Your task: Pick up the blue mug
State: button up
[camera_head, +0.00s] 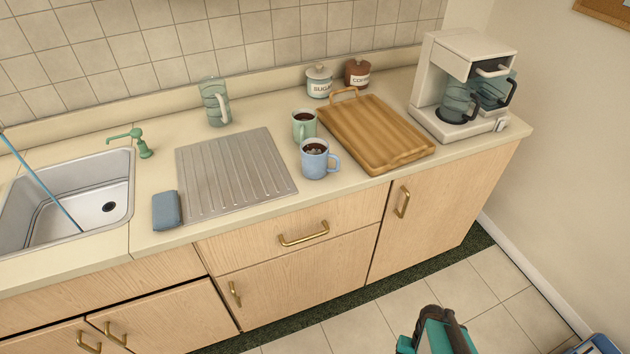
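The blue mug (314,163) stands upright on the counter, near its front edge. It is light blue, its handle points right, and it holds something dark with pale bits on top. A green mug (303,127) with dark contents stands just behind it. My gripper (440,318) shows at the bottom of the head view, low over the floor and well away from the mug, in front of the cabinets. Its teal and dark parts are partly cut off by the frame edge, and its finger opening cannot be made out.
A wooden tray (413,153) lies right of the blue mug and a ribbed metal drainboard (235,178) lies left. A coffee maker (462,90), two canisters, a glass pitcher (214,103), a sponge (167,210) and a sink (118,176) are also on the counter. The counter in front of the mug is clear.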

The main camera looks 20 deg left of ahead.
aim_at(320, 161)
jog(key=z, duration=0.15)
jog(key=k, duration=0.6)
jog(key=u, duration=0.95)
jog(key=i, duration=0.95)
jog(key=z, duration=0.2)
